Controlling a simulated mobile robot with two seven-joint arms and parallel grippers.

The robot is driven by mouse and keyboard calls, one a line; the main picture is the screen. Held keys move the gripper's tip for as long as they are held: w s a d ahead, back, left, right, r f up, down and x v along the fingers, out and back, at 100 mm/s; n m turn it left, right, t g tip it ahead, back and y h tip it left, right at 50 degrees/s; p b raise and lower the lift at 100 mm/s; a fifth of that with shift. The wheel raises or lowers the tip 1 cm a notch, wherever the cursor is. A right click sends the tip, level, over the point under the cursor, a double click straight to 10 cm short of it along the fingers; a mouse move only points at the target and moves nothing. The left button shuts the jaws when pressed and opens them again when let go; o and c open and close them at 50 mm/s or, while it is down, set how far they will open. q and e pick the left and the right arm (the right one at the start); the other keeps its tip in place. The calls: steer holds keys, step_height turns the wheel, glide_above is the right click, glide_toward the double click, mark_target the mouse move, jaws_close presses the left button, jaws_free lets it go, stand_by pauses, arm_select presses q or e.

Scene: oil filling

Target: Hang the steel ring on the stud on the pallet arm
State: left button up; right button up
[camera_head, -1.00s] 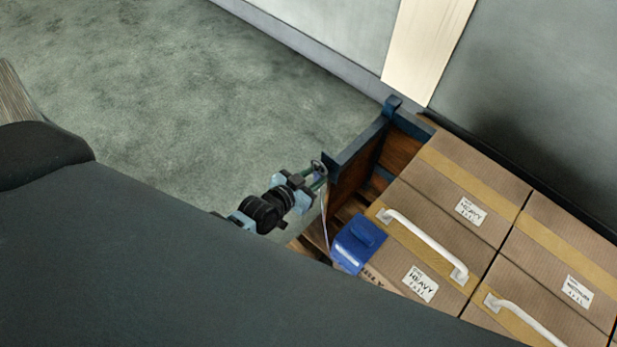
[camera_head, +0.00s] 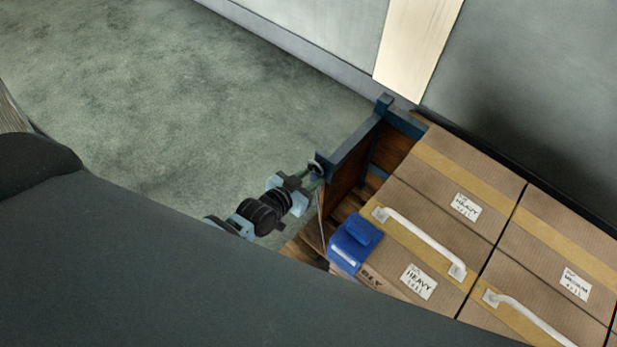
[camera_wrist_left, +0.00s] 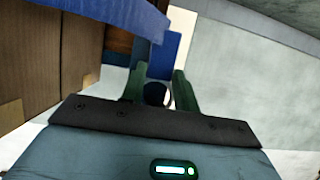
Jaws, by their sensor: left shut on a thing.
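My left gripper (camera_head: 312,182) is at the near left corner of the pallet's blue frame (camera_head: 347,147). Its green fingers also show in the wrist view (camera_wrist_left: 158,90), closed on a small dark round thing (camera_wrist_left: 155,94) that seems to be the steel ring. In the head view the ring (camera_head: 316,167) shows as a small loop at the fingertips, close against the frame's corner. A blue part (camera_wrist_left: 162,58) stands just beyond the fingers in the wrist view. I cannot make out the stud, and cannot tell whether the ring touches the frame. My right gripper is not in view.
Cardboard boxes (camera_head: 468,160) with white handles (camera_head: 420,240) fill the pallet. A blue box-like thing (camera_head: 354,245) sits at their near left corner, close to my left gripper. Open floor (camera_head: 180,110) lies left of the pallet; a wall (camera_head: 530,90) stands behind it.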

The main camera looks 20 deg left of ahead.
arm_select(q)
steer(key=o, duration=1)
steer(key=shift+s, duration=0.1)
steer(key=p+v, duration=0.1)
steer(key=v, duration=0.6)
steer(key=shift+s+a+r, duration=0.15)
steer(key=shift+s, duration=0.15)
